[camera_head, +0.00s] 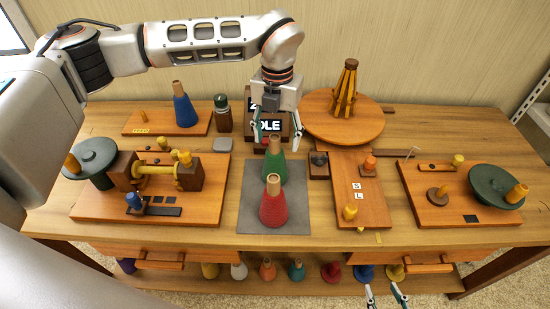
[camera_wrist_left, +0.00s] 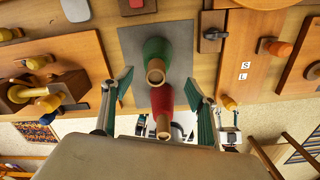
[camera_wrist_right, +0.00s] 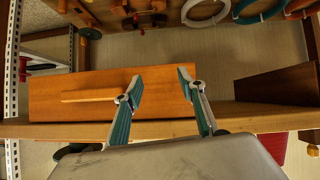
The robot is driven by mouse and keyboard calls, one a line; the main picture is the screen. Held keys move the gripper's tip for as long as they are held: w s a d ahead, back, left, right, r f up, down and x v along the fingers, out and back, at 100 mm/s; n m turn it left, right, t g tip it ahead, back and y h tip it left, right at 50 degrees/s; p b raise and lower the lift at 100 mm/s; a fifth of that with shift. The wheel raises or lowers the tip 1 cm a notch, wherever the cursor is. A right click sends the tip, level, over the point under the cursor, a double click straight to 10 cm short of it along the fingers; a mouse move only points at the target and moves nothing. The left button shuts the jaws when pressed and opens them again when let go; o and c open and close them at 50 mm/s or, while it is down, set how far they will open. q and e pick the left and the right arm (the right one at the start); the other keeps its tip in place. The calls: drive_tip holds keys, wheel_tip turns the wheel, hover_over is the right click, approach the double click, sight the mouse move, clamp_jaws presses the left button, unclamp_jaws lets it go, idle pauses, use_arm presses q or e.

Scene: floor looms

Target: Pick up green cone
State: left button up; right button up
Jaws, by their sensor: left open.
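The green cone (camera_head: 275,168) stands upright on the grey mat (camera_head: 246,215), just behind the red cone (camera_head: 273,208). In the left wrist view the green cone (camera_wrist_left: 155,50) shows from above, with its tan top pointing toward the camera. The red cone (camera_wrist_left: 163,100) is beside it there. My left gripper (camera_head: 276,140) is open and empty above and slightly behind the green cone, its fingers pointing down. In its wrist view the fingers (camera_wrist_left: 158,80) lie on either side of the cones, apart from them. My right gripper (camera_head: 386,296) is open and empty low in front of the table.
A blue cone (camera_head: 184,108) stands on a board at the back left. A sign (camera_head: 268,126) is behind the green cone. A turntable (camera_head: 335,122) is at the back right. Wooden boards with fittings flank the mat. Several coloured cones line the lower shelf (camera_head: 300,284).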

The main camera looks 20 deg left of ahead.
sight(275, 152)
use_arm(q)
drive_tip(key=f, duration=0.6)
drive_tip(key=shift+w+a+f, duration=0.35)
drive_tip(key=c, duration=1.4)
